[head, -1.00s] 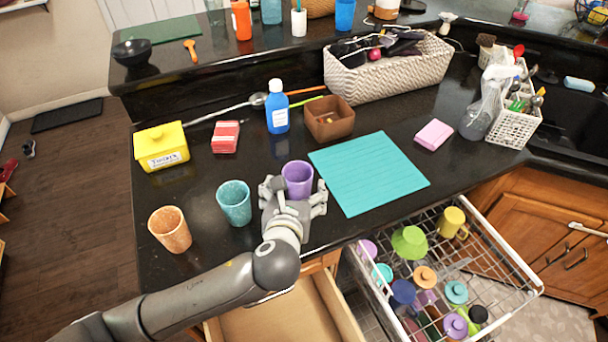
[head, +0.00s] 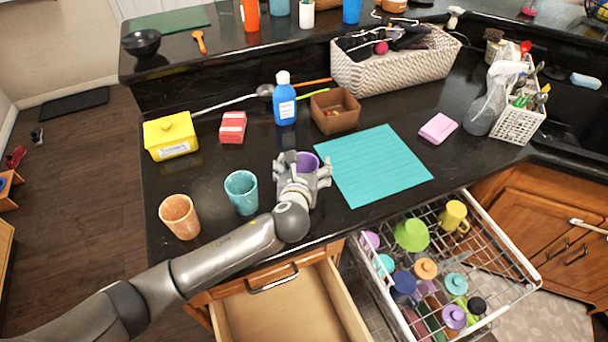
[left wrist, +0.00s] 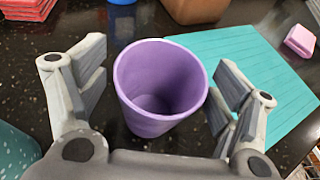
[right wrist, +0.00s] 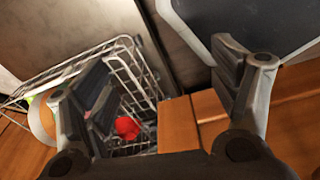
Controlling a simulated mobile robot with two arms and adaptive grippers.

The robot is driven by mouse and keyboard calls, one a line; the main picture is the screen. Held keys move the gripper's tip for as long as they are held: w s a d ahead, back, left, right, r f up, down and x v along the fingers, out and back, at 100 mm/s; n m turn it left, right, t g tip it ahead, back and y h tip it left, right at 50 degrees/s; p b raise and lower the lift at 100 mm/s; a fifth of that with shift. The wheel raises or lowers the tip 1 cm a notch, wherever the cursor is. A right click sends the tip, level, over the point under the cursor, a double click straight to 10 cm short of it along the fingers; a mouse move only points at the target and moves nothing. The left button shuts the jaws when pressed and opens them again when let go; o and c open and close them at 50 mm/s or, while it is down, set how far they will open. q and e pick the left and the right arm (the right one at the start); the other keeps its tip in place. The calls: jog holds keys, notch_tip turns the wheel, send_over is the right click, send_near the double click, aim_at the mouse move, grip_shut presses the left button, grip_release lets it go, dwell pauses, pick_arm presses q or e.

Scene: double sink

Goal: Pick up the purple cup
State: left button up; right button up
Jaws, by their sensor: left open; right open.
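The purple cup (head: 307,161) stands upright on the black counter, left of the teal mat, partly hidden by my left gripper in the head view. In the left wrist view the purple cup (left wrist: 160,85) is between the spread fingers, with a gap on each side. My left gripper (head: 304,172) is open around it; its fingers also show in the left wrist view (left wrist: 160,90). My right gripper (right wrist: 165,95) is open and empty in the right wrist view, and it does not show in the head view.
A teal cup (head: 241,192) and an orange cup (head: 179,217) stand left of the gripper. The teal mat (head: 373,167) lies to the right. A brown bowl (head: 334,111) and a blue bottle (head: 285,104) stand behind. An open drawer (head: 290,308) and a dish rack (head: 510,247) are in front.

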pick_arm(q)
jog(key=shift+w, duration=0.1)
jog(key=c, duration=1.1)
pick_arm(e)
jog(key=shift+s, duration=0.45)
pick_arm(q)
jog(key=shift+r, duration=0.65)
jog(key=s+a+r+b, duration=0.3)
jog(key=s+a+r, duration=0.4)
jog(key=s+r, duration=0.4)
jog(key=shift+s+a+r, duration=0.15)
jog(key=shift+s+r, duration=0.2)
jog(key=shift+s, duration=0.1)
pick_arm(e)
jog(key=shift+w+f, duration=0.1)
jog(key=shift+f, duration=1.3)
